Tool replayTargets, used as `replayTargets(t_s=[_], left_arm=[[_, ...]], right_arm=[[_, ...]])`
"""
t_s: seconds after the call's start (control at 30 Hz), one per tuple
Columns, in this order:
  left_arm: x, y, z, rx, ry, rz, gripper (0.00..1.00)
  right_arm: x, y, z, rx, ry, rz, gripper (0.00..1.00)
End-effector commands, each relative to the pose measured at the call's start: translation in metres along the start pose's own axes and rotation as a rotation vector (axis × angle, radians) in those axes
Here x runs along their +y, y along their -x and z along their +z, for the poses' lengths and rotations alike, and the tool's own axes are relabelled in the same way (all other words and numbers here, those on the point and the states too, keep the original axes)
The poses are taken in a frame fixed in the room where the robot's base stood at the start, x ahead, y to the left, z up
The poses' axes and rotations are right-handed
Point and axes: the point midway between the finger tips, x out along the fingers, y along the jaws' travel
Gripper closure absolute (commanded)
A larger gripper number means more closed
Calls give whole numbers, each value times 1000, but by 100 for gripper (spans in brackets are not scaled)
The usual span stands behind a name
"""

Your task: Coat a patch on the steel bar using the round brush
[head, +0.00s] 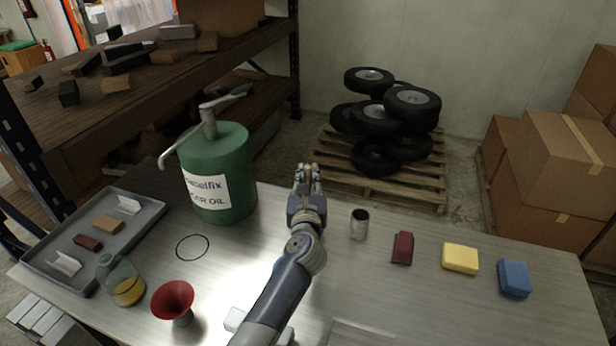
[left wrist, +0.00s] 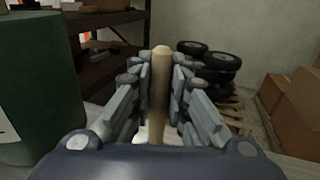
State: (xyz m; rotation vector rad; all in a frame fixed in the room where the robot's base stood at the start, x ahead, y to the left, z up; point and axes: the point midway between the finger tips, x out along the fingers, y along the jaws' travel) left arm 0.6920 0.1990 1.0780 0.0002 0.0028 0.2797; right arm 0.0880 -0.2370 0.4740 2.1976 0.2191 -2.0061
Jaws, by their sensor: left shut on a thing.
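My left gripper (head: 308,178) is shut on an upright light wooden handle (left wrist: 160,85), which I take to be the round brush. The handle stands between the fingers in the left wrist view; its bristle end is hidden. In the head view this gripper is over the back part of the table, between the green oil can and a small metal cup. I cannot identify the steel bar with certainty. A pale block-like piece (head: 234,318) shows beside my left forearm at the front, partly covered by it. My right gripper is not in view.
The green can (head: 226,170) stands left of the gripper, the metal cup (head: 359,224) right. A red funnel (head: 174,302), glass jar (head: 122,282) and grey tray (head: 50,250) are left. Maroon (head: 402,248), yellow (head: 460,258) and blue (head: 514,278) blocks lie right.

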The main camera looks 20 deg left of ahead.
Motion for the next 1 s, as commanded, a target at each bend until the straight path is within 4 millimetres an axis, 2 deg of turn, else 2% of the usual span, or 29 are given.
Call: replayTargets(t_s=[0.03,0.63,1.0], left_arm=[[0,0,10,-1,1,0,100],[0,0,57,-1,1,1,100],[0,0,59,-2,0,0,100]], right_arm=[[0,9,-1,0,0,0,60],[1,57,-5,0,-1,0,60],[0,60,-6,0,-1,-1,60]])
